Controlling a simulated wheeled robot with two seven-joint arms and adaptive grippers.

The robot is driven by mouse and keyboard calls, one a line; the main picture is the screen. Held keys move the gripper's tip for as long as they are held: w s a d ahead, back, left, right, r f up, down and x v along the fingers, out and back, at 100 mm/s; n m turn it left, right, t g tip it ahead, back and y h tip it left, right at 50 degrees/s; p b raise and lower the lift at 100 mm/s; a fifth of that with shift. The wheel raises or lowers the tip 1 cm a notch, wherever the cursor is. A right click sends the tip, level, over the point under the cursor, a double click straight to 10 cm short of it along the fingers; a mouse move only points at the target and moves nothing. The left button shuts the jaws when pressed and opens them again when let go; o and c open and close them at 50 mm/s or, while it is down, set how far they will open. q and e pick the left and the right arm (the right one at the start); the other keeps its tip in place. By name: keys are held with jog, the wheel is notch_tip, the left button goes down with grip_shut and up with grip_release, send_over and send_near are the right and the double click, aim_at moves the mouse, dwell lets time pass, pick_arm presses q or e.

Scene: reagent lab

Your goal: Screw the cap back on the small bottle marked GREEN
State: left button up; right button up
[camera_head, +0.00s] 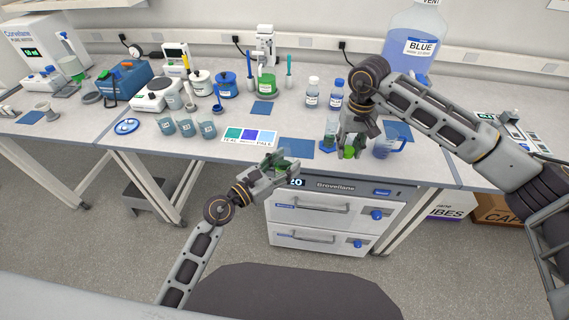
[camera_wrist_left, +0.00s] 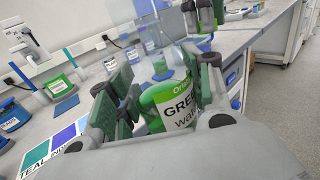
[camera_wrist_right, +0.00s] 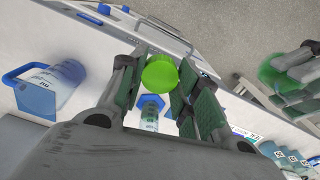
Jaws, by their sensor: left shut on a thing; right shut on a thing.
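The small bottle marked GREEN (camera_wrist_left: 172,104) is between the fingers of my left gripper (camera_wrist_left: 160,95), with its green label facing the left wrist camera. In the head view my left gripper (camera_head: 284,167) holds it in front of the bench edge, above the drawer unit. My right gripper (camera_wrist_right: 158,85) is shut on a bright green cap (camera_wrist_right: 160,73). In the head view the right gripper (camera_head: 350,145) holds the cap (camera_head: 349,153) near the bench's front edge, to the right of the bottle and apart from it. The bottle's mouth is not clear.
A graduated cylinder (camera_head: 330,128) on a blue base stands just left of my right gripper. A blue-handled jug (camera_head: 388,147) stands just right of it. Two small bottles (camera_head: 313,92) stand behind.

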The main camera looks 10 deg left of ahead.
jog(key=w+a+r+n, duration=0.1)
jog(key=a+r+n, duration=0.1)
jog(key=a+r, duration=1.05)
jog(key=s+a+r, duration=0.3)
jog(key=s+a, duration=0.2)
jog(key=a, duration=0.4)
jog(key=shift+s+d+f+m, duration=0.4)
jog(key=shift+d+m, duration=0.15)
jog(key=shift+m, duration=0.8)
jog(key=shift+s+d+f+m, duration=0.35)
jog(key=shift+s+d+m, duration=0.15)
jog(key=shift+m, duration=0.8)
jog(key=shift+s+d+f+m, duration=0.35)
jog(key=shift+d+m, duration=0.2)
jog(key=shift+m, duration=0.8)
jog(key=shift+f, duration=2)
jog(key=shift+f, duration=0.1)
